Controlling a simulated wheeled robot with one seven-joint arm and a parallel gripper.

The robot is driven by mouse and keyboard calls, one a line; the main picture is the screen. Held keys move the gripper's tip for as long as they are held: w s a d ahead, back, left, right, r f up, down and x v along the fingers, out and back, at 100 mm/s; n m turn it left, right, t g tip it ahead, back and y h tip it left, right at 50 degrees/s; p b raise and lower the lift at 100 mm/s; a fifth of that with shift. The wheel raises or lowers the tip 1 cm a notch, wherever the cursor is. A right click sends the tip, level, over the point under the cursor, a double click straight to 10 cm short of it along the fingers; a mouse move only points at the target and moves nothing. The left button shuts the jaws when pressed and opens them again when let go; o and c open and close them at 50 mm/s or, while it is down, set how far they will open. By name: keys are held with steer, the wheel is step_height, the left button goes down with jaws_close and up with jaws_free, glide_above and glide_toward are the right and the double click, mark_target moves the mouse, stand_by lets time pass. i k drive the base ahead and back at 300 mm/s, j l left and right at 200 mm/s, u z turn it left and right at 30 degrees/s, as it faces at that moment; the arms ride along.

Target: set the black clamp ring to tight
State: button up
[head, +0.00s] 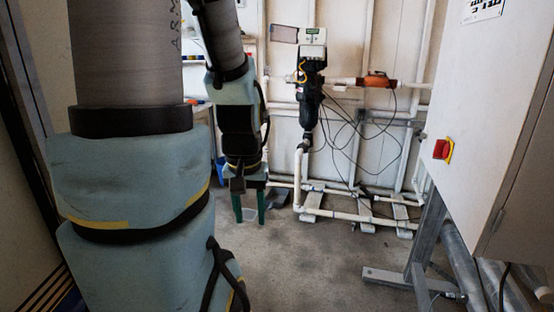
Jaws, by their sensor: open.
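My gripper (250,205) hangs downward in the left middle of the head view, its two green fingers apart and nothing visible between them. To its right, a black upright unit (309,100) with a grey display head (313,36) is mounted on white piping at the back wall. A dark fitting (306,143) joins the unit's lower end to the white pipe. I cannot tell which dark part is the black clamp ring, or how it is set. My gripper is lower than the unit, apart from it and touching nothing visible.
An orange fitting (376,80) sits on the white pipe to the right, with loose black cables (345,125) below. A large white cabinet (490,110) with a red-yellow switch (443,149) stands at right on a metal frame (424,245). The middle floor (310,260) is clear.

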mark_target(302, 98)
steer(key=i, duration=0.95)
steer(key=i+z, duration=0.15)
steer(key=i, duration=0.8)
steer(key=i+l+u, duration=0.35)
steer(key=i, duration=0.25)
steer(key=i+l+u, duration=0.35)
steer(key=i, duration=0.2)
steer(key=i+l+u, duration=0.35)
steer(key=i+l, duration=0.15)
steer(key=l, duration=0.1)
